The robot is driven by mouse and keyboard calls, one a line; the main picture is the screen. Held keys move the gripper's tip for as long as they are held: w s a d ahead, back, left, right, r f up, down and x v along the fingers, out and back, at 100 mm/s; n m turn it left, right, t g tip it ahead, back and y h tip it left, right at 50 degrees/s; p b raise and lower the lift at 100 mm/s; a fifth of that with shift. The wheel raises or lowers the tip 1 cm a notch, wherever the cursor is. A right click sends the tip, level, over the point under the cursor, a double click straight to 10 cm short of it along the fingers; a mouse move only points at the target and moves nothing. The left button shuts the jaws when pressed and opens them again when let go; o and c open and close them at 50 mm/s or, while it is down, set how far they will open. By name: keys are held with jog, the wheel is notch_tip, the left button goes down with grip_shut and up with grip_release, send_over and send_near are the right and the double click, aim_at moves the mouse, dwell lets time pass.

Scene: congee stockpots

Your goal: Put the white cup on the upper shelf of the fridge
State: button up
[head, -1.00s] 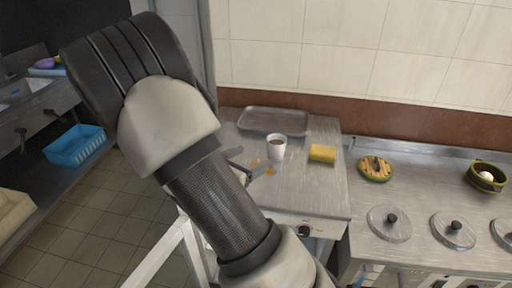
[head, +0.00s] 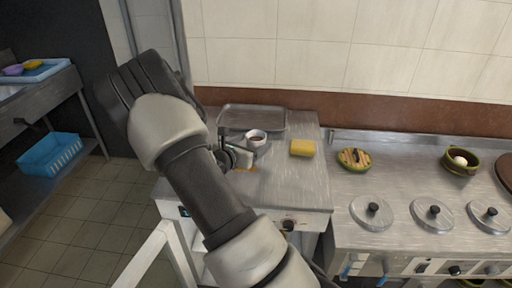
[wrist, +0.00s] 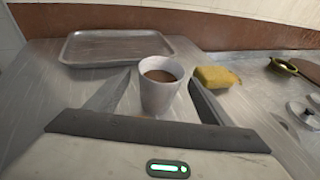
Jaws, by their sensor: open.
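The white cup (head: 257,138) stands upright on the steel counter in the head view, partly hidden by my gripper (head: 246,152). In the wrist view the cup (wrist: 157,98) holds brown liquid. My gripper (wrist: 162,80) is open there, with one finger on each side of the cup. A gap shows on the right; I cannot tell whether either finger touches it. No fridge or upper shelf can be made out in these views.
An empty metal tray (head: 252,109) lies behind the cup, against the wall. A yellow sponge (head: 302,147) lies to its right. Farther right are a yellow-green round item (head: 354,159), a bowl (head: 461,161) and several lidded wells. A blue basket (head: 49,153) is low at left.

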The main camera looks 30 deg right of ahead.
aim_at(260, 138)
jog(key=shift+x, duration=1.55)
jog(key=c, duration=1.4)
